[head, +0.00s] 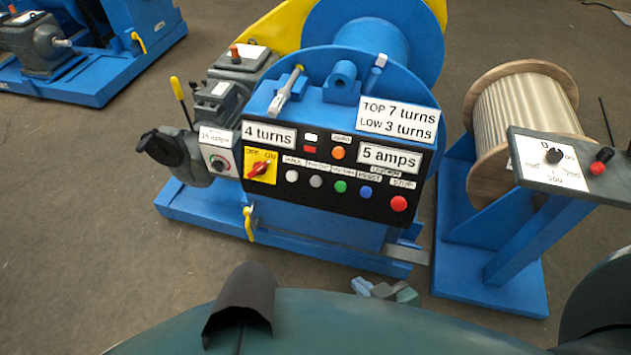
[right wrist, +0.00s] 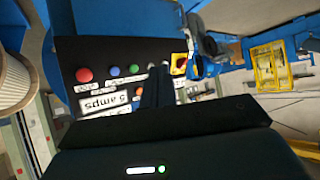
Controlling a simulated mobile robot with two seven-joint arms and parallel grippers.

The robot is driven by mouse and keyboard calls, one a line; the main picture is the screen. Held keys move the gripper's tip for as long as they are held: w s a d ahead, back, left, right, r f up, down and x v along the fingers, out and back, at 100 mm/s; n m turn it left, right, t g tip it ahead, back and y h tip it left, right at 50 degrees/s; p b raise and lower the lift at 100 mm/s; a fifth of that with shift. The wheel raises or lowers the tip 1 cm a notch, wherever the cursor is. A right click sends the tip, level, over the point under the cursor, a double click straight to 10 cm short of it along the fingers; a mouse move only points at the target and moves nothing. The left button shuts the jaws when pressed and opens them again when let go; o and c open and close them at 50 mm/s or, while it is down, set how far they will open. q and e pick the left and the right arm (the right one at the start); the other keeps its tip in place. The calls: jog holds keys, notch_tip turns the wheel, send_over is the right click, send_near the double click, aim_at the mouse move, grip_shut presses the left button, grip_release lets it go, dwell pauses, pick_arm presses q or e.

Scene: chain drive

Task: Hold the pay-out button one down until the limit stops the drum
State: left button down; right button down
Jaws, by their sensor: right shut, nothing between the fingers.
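A black control panel (head: 345,205) on the blue winch carries a row of buttons: a whitish one (head: 291,176), a grey one (head: 316,180), green, blue and a red one (head: 398,203). Their small labels are too blurred to tell surely which is pay-out. One display (head: 268,135) reads "4 turns", another (head: 389,157) "5 amps". The blue drum (head: 370,40) is behind. In the right wrist view the panel is upside down; my right gripper (right wrist: 159,72) is shut and empty, its tips lining up with the whitish and grey buttons. Contact cannot be told. My left gripper is not in view.
A card (head: 397,118) reads "TOP 7 turns, LOW 3 turns". A red-knobbed yellow switch (head: 261,168) sits left of the buttons. A rope reel (head: 525,110) and a stand with a dial plate (head: 548,162) are at right. Small blocks (head: 383,290) show at the bottom.

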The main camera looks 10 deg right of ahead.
jog(key=shift+w+r, duration=0.2)
jog(key=shift+w, duration=0.1)
dwell(0.4)
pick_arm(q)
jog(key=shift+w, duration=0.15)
pick_arm(e)
jog(key=shift+f, duration=0.1)
